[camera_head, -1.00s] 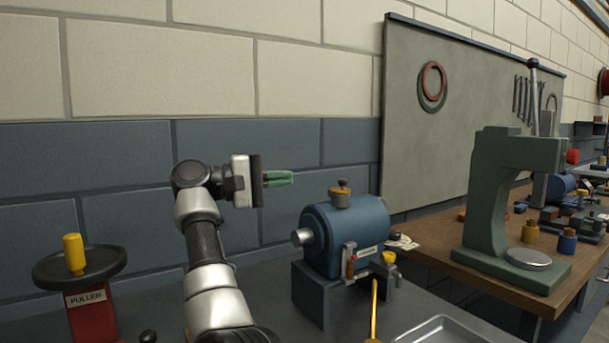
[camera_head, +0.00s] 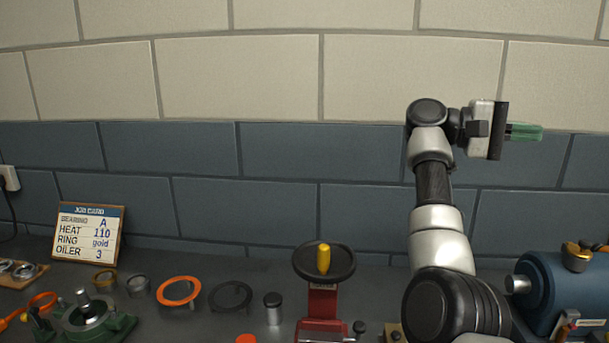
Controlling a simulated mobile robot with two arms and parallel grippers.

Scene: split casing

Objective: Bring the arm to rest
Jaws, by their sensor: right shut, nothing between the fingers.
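My right arm rises from the bottom right of the head view, its forearm upright and its wrist bent to the right. My right gripper (camera_head: 525,131), with green fingers, is shut and empty. It points to the right, high in front of the wall and above the blue motor-like casing (camera_head: 560,290) at the right edge. The gripper touches nothing. My left gripper is not in view.
On the grey bench stand a red puller (camera_head: 322,300) with a black handwheel, a job card (camera_head: 88,232), an orange ring (camera_head: 178,291), a dark ring (camera_head: 230,296), a small cylinder (camera_head: 273,308) and a green fixture (camera_head: 85,318). The space around the gripper is clear.

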